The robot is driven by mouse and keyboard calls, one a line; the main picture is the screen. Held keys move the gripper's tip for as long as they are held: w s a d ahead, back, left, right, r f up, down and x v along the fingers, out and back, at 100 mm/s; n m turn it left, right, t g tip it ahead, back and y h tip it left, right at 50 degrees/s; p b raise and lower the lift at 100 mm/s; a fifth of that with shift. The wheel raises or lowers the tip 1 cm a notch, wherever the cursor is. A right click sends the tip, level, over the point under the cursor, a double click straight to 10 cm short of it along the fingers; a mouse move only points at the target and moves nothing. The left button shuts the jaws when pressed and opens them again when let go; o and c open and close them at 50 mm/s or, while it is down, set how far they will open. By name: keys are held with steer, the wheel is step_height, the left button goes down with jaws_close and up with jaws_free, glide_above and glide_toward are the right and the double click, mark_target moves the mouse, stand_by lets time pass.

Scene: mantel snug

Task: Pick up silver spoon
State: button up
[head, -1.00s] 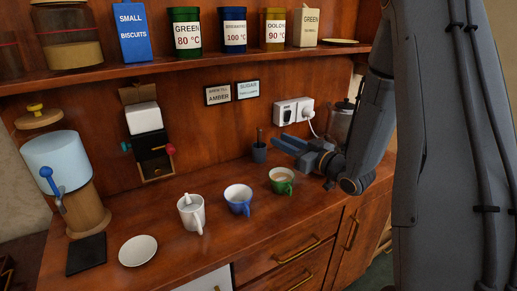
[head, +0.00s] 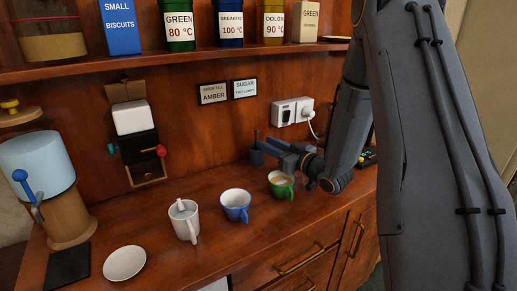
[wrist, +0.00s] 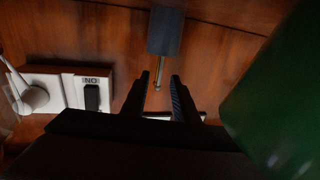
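The silver spoon stands in a small grey-blue pot (head: 257,157) against the back panel of the counter. In the wrist view, which looks upside down, the spoon's thin handle (wrist: 159,74) sticks out of the pot (wrist: 165,32). My gripper (head: 274,147) is just right of the pot in the head view. In the wrist view my gripper (wrist: 160,80) is open, with the handle's end in the gap between its fingertips. I cannot tell whether a finger touches it. The spoon's bowl is hidden inside the pot.
A green mug (head: 281,186) stands close in front of my gripper, a blue mug (head: 235,205) and a white mug (head: 184,221) to its left. Wall sockets (head: 291,111) with a plugged lead are behind. A shelf (head: 190,68) of tins is above. A white saucer (head: 124,263) lies front left.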

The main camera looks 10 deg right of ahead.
steer(key=x, duration=0.3)
steer(key=shift+w, duration=0.1)
jaws_close()
stand_by(0.4)
